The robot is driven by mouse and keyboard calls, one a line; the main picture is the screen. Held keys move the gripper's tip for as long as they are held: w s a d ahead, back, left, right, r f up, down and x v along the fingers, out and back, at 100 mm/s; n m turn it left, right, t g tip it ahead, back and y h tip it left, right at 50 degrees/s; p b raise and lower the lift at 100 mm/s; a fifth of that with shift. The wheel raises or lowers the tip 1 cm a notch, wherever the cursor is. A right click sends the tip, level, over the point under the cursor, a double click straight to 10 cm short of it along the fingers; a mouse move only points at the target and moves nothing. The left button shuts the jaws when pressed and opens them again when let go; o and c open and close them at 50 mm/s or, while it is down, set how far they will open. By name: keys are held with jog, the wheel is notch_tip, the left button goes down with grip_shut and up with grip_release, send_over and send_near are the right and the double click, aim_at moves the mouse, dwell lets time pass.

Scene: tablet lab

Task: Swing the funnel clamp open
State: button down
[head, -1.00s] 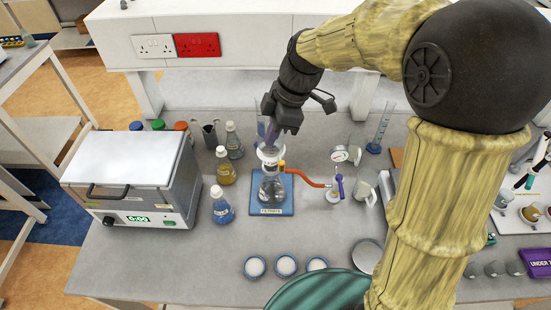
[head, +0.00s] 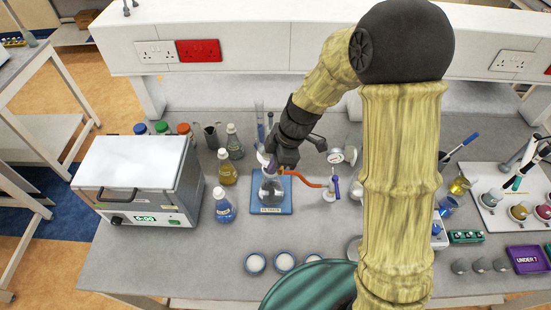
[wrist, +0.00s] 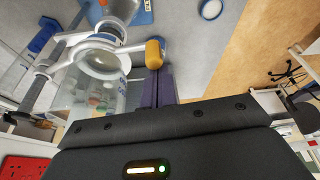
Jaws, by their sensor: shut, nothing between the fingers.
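A glass filter flask (head: 271,190) stands on a blue mat (head: 286,207) on the bench. In the wrist view, a pale clamp (wrist: 101,59) sits around the joint between the flask and the clear glass funnel (wrist: 97,95). A yellow-orange knob (wrist: 154,53) sticks out at the clamp's right side. My gripper (wrist: 154,82) is shut and empty, its purple fingers close beside the knob; I cannot tell whether they touch it. In the head view, my dark wrist hides most of the funnel, the clamp and the fingertips.
A red-orange hose (head: 304,178) runs from the flask to a stand with a gauge (head: 336,156). Bottles with blue (head: 224,208) and yellow (head: 227,172) liquid stand left of the flask, near a white heater box (head: 133,170). Several white-filled dishes (head: 284,261) lie in front.

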jog(key=shift+w+d+f, duration=0.1)
jog(key=shift+d, duration=0.15)
dwell(0.3)
